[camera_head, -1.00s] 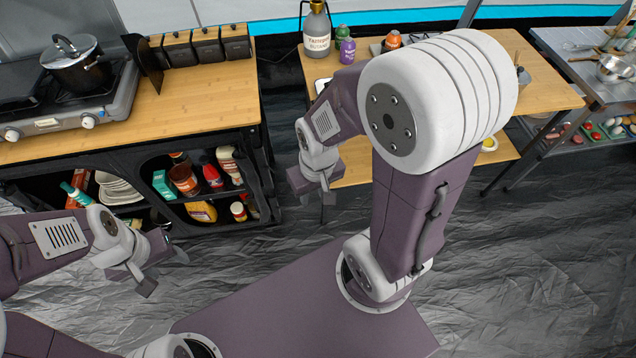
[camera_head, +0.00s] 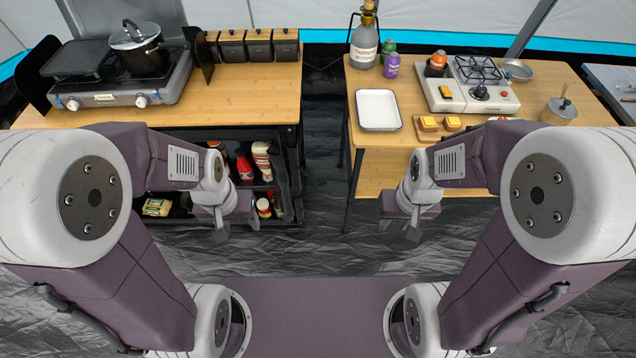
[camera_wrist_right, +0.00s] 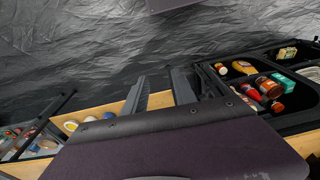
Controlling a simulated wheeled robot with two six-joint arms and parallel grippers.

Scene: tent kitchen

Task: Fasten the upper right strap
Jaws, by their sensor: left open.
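No strap can be made out in either view. The black fabric shelf unit (camera_head: 290,178) under the left counter stands open at the front, and food packs show inside. My left gripper (camera_head: 222,222) hangs in front of this unit, open and empty. My right gripper (camera_head: 410,222) hangs in front of the right table, empty. In the right wrist view its two fingers (camera_wrist_right: 158,88) stand apart with a gap between them. My left arm hides part of the shelf unit's front.
The left counter (camera_head: 250,98) holds a stove (camera_head: 125,88), a pot (camera_head: 138,48) and several dark canisters. The right table (camera_head: 365,160) holds a white tray (camera_head: 378,110), a small burner (camera_head: 470,92) and bottles. Dark crinkled floor (camera_head: 325,235) is free between them.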

